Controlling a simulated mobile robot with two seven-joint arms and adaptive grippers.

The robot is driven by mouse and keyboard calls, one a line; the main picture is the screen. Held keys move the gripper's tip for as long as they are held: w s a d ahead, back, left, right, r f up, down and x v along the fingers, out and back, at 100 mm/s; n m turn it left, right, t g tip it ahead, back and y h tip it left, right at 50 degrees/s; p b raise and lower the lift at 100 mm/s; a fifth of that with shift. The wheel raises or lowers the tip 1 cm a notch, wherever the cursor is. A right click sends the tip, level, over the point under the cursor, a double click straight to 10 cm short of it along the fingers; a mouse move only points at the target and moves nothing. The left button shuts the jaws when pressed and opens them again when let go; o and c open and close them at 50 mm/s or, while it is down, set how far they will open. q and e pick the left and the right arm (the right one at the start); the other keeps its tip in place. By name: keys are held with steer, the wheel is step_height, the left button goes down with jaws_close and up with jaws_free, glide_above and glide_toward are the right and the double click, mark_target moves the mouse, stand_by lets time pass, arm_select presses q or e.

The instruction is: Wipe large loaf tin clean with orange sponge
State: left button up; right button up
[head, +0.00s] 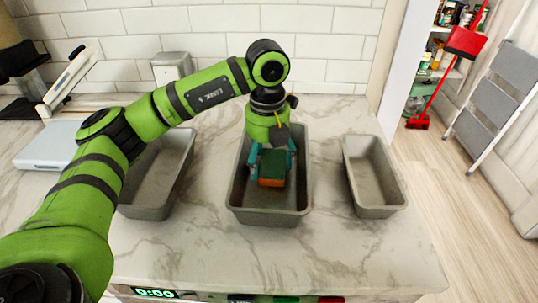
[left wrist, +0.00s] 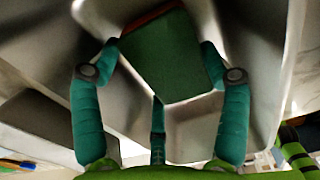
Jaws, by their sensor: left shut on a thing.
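An orange sponge (head: 271,182) with a green top side is held inside the middle grey loaf tin (head: 268,213), which looks like the largest of three. My left gripper (head: 272,165) reaches down into this tin with its teal fingers shut on the sponge. In the left wrist view the sponge's green face (left wrist: 163,60) sits between the fingertips (left wrist: 158,52), with the tin's metal walls around it. Whether the sponge touches the tin's floor is hard to tell. My right gripper is not in view.
A second loaf tin (head: 156,185) stands at the left, partly behind my left arm. A smaller tin (head: 375,180) stands at the right. A white scale-like appliance (head: 48,146) is at the far left. The marble counter (head: 330,245) is clear in front.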

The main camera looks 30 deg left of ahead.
mark_target(265, 176)
arm_select(q)
steer(key=shift+s+d+f, duration=0.1)
steer(key=shift+s+d, duration=0.15)
steer(key=shift+s, duration=0.4)
steer(key=shift+s+d, duration=0.25)
steer(key=shift+s, duration=0.4)
steer(key=shift+s+d+f, duration=0.1)
steer(key=shift+s+d, duration=0.15)
steer(key=shift+s, duration=0.4)
steer(key=shift+s+d+r+b, duration=0.1)
steer(key=shift+s+d, duration=0.2)
steer(key=shift+s, duration=0.45)
steer(key=shift+s+d+b, duration=0.1)
steer(key=shift+s+d, duration=0.25)
steer(key=shift+s, duration=0.4)
steer(key=shift+s+d+r+b, duration=0.1)
steer(key=shift+s+d, duration=0.2)
steer(key=shift+s, duration=0.45)
steer(key=shift+s+d+f, duration=0.1)
steer(key=shift+s+d, duration=0.1)
steer(key=shift+s, duration=0.25)
steer(key=shift+s+d, duration=0.3)
steer(key=shift+s, duration=0.35)
step_height(265, 176, up, 12)
steer(key=p, duration=0.8)
steer(key=shift+f, duration=0.35)
